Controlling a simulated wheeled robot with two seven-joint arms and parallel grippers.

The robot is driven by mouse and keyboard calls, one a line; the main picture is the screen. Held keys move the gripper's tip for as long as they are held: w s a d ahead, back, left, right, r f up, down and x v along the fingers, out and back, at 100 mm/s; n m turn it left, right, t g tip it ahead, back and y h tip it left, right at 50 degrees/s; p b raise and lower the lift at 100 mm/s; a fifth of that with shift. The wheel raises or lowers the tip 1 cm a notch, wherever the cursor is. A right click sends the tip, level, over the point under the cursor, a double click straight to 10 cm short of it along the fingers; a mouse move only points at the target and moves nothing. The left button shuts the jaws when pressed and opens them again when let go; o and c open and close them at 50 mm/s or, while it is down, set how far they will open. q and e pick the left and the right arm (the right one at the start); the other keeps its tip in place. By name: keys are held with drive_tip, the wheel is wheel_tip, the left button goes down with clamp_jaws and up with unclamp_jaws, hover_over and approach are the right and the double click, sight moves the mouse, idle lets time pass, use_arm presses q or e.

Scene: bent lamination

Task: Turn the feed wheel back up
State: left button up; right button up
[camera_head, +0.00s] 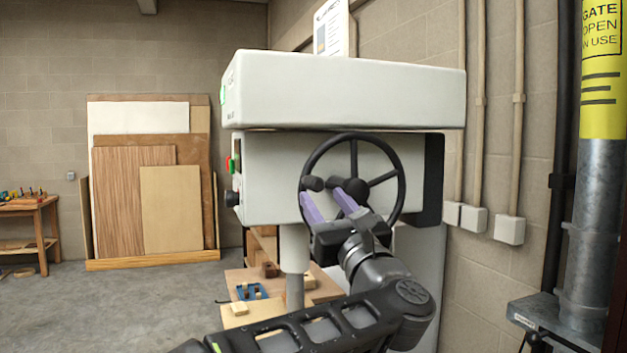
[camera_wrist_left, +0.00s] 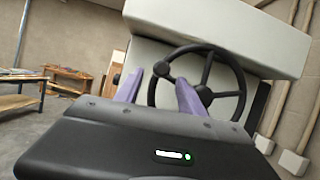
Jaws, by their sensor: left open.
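The feed wheel (camera_head: 378,147) is a black three-spoked handwheel on the side of a pale grey drill press (camera_head: 340,92). A dark handle knob (camera_head: 313,183) sits on the left part of its rim. My left gripper (camera_head: 333,188) is open in front of the wheel, its purple fingers pointing at the knob side. In the left wrist view the wheel (camera_wrist_left: 232,92) shows beyond the two purple fingers, with the knob (camera_wrist_left: 161,68) between them. I cannot tell whether a finger touches the knob. My right gripper is not in view.
Wood blocks and a blue fixture (camera_head: 250,291) lie on the press table (camera_head: 240,275) below. Wooden panels (camera_head: 150,190) lean on the back wall. A workbench (camera_head: 30,215) stands far left. A metal duct (camera_head: 592,210) and wall conduits are at right.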

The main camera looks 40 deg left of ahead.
sight(315, 185)
use_arm(q)
drive_tip(key=p+x, duration=0.2)
drive_tip(key=x, duration=0.3)
drive_tip(key=shift+a+r+p, duration=0.1)
drive_tip(key=shift+r+p, duration=0.1)
drive_tip(key=shift+p, duration=0.1)
drive_tip(key=shift+w+a, duration=0.35)
drive_tip(key=shift+a, duration=0.05)
clamp_jaws()
idle(0.8)
